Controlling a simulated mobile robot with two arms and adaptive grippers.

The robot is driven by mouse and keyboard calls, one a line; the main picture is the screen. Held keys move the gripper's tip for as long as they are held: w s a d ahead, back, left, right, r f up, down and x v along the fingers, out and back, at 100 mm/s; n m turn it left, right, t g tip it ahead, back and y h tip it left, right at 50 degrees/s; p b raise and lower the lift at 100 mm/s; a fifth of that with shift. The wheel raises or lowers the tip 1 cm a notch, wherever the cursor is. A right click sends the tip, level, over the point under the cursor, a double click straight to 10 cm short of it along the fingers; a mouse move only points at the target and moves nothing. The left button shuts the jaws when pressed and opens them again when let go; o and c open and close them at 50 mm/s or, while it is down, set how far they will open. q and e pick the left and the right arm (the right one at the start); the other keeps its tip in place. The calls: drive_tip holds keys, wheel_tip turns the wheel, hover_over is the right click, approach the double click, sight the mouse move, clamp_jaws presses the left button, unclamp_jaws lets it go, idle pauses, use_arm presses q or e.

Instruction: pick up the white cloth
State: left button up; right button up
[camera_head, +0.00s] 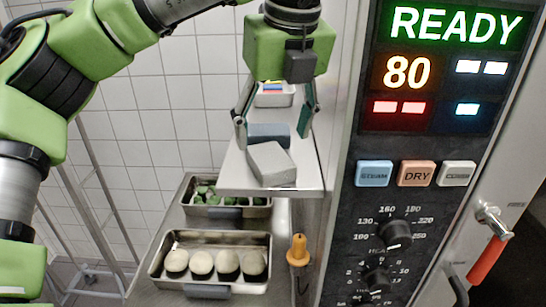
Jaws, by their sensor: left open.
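A pale grey-white folded block that looks like the white cloth (271,163) lies near the front edge of a steel shelf (232,174). My left gripper (273,124) points down above the shelf with its two fingers spread wide. The fingertips are a little above and behind the cloth in the picture, and nothing is between them that I can see held. A dark blue-grey folded piece (268,131) lies behind the cloth, seen between the fingers. My right gripper is not in view.
An oven panel (420,150) with a lit READY display and knobs stands close on the right. Below the shelf are a tray of pale round items (216,287) and a tray of green pieces (259,212). An orange-topped item (298,250) is beside them. A small bin (274,97) stands farther back.

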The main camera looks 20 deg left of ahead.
sight(271, 156)
use_arm(q)
drive_tip(key=shift+a+f+p, duration=0.2)
drive_tip(key=shift+f+p, duration=0.35)
drive_tip(key=p+x, duration=0.2)
drive_tip(key=x, duration=0.2)
drive_tip(key=shift+w+d+f, duration=0.1)
drive_tip(key=shift+w+f, duration=0.1)
drive_tip(key=shift+f, duration=0.15)
drive_tip(key=c, duration=1.3)
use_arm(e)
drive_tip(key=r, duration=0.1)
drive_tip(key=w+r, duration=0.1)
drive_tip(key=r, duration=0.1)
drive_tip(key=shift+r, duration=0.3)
use_arm(q)
drive_tip(key=shift+c, duration=0.2)
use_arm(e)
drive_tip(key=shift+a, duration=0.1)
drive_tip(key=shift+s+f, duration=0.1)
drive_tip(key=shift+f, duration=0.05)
